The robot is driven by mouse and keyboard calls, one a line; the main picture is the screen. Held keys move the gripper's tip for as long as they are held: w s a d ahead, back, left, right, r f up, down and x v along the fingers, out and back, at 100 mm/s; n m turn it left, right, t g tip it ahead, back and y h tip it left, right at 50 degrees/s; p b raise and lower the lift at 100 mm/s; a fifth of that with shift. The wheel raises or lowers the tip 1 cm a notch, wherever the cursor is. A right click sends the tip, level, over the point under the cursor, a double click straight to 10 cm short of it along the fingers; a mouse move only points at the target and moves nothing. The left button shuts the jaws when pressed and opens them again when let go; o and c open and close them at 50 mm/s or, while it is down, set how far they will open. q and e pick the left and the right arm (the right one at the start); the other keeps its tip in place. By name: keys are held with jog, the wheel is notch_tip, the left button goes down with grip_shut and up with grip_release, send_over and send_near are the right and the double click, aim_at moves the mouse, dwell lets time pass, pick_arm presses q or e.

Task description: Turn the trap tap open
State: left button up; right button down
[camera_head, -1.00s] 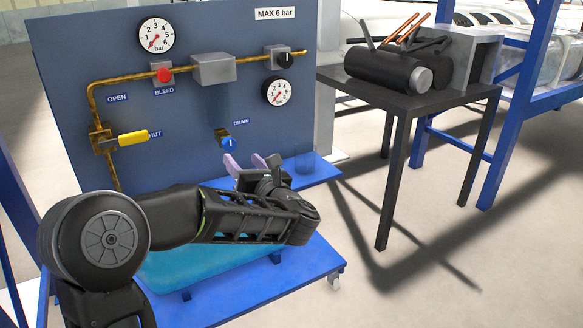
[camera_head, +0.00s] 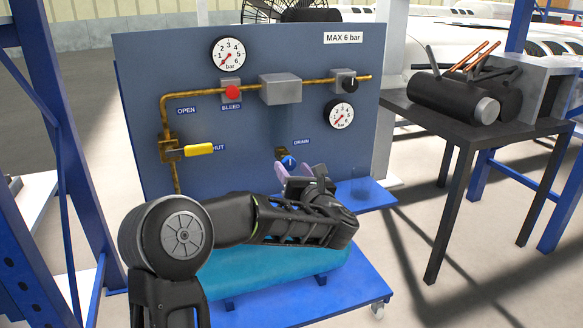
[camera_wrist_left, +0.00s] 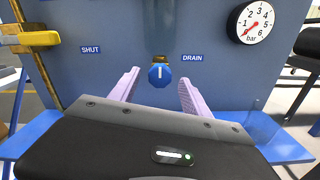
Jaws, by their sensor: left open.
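The trap tap is a blue knob (camera_head: 288,162) beside the DRAIN label, low on the blue panel, with a brass fitting behind it. In the left wrist view the knob (camera_wrist_left: 160,75) shows a white upright line on its face. My left gripper (camera_head: 293,174) is open with pale purple fingers, in front of and just below the knob. In the left wrist view the fingers (camera_wrist_left: 157,90) stand to either side of the knob's position, and I see no contact. My right gripper is not in view.
A yellow lever (camera_head: 199,149) on the brass pipe points at the SHUT label. A red bleed knob (camera_head: 232,92), a black knob (camera_head: 351,84) and two gauges are higher up. A blue trolley base (camera_head: 345,290) lies below. A dark table (camera_head: 470,130) stands at right.

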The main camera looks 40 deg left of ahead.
pick_arm(q)
jog(key=shift+x, duration=0.8)
jog(key=shift+c, duration=0.4)
grip_shut()
